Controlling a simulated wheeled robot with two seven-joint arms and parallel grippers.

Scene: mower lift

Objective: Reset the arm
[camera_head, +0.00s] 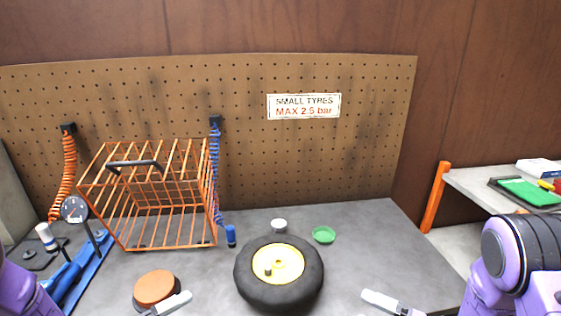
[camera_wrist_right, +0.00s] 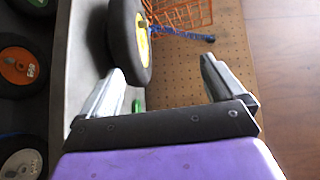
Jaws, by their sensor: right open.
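My right gripper (camera_head: 388,303) shows at the bottom of the head view, to the right of the black tyre with a yellow hub (camera_head: 289,258) and apart from it. In the right wrist view its two fingers (camera_wrist_right: 163,66) stand wide apart with nothing between them, and the tyre (camera_wrist_right: 126,38) shows beyond the fingertips. My left gripper (camera_head: 172,303) shows only as a light fingertip at the bottom edge, beside the orange-topped disc (camera_head: 157,285). The rest of it is cut off, so its opening is hidden.
The grey bench holds an orange wire cage (camera_head: 150,195), a small green dish (camera_head: 324,235), a white cap (camera_head: 279,226) and a gauge (camera_head: 75,209). A blue hose (camera_head: 215,170) hangs beside the cage. A shelf (camera_head: 480,186) stands right. Bench right of the tyre is clear.

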